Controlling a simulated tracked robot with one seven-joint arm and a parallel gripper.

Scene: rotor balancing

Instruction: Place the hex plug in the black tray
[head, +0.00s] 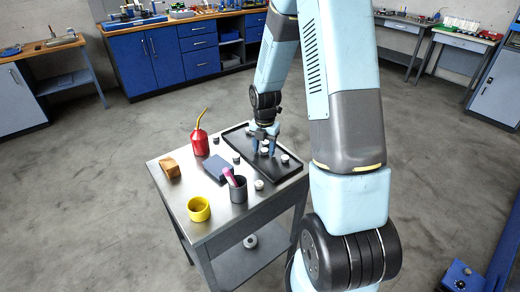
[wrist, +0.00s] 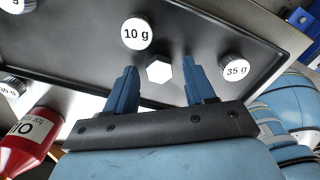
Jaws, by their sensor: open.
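The hex plug (wrist: 159,70), with a plain white six-sided top, stands in the black tray (wrist: 80,50) near its edge. In the wrist view it shows between the fingertips of my gripper (wrist: 157,82), which is open, with a gap on both sides of the plug. In the head view my gripper (head: 264,147) points down over the tray (head: 263,168), and its fingers partly hide what lies under them. I cannot tell the fingers' exact height above the tray floor.
Round weights marked 10 g (wrist: 136,33) and 35 g (wrist: 235,67) stand close to the plug. A red oil can (head: 199,143), a yellow cup (head: 199,209), a dark cup (head: 238,191) with a pink-handled thing, and a wooden block (head: 169,167) stand on the metal table.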

